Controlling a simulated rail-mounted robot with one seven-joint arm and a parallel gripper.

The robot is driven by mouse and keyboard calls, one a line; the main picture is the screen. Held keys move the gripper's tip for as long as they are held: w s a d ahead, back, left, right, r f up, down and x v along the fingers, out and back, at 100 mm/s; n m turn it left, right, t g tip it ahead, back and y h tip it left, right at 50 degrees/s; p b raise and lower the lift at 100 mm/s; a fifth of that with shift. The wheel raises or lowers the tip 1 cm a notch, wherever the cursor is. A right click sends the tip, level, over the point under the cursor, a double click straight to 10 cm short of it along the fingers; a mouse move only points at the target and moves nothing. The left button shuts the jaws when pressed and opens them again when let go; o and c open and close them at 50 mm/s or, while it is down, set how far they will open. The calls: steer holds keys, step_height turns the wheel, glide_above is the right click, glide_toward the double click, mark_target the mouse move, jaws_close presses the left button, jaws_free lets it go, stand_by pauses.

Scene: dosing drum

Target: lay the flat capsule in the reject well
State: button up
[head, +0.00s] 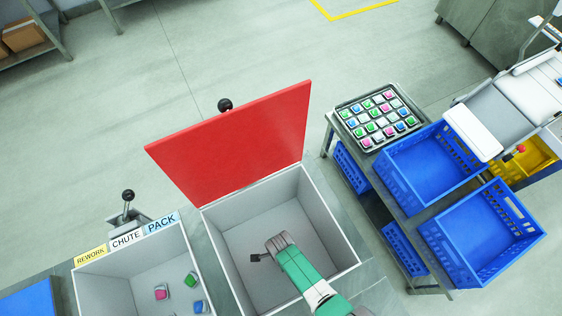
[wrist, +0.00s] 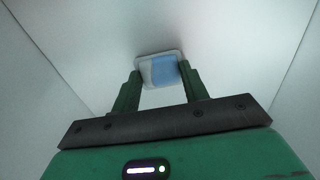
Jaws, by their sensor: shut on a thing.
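My gripper (head: 259,257) reaches down inside a deep grey well with a raised red lid (head: 240,140). No label shows on this well (head: 338,228), so I cannot read whether it is the reject well. In the wrist view my gripper (wrist: 158,80) is shut on a flat, rounded capsule (wrist: 165,69), pale on the left and blue on the right. The capsule sits between the two green fingertips, with pale well walls around it. I cannot tell whether it touches the floor. In the head view I cannot make out the capsule.
A grey bin (head: 135,283) labelled REWORK, CHUTE and PACK holds several capsules at lower left. A lever (head: 128,197) stands behind it. A tray of coloured capsules (head: 375,116) and blue crates (head: 430,160) stand on a cart at right. The well walls enclose my gripper.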

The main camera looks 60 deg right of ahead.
steer(key=shift+f, duration=0.2)
steer(key=o, duration=1)
steer(key=shift+r, duration=0.1)
steer(key=shift+c, duration=0.2)
step_height(320, 180, up, 12)
steer(key=p, duration=0.5)
steer(key=shift+r, duration=0.15)
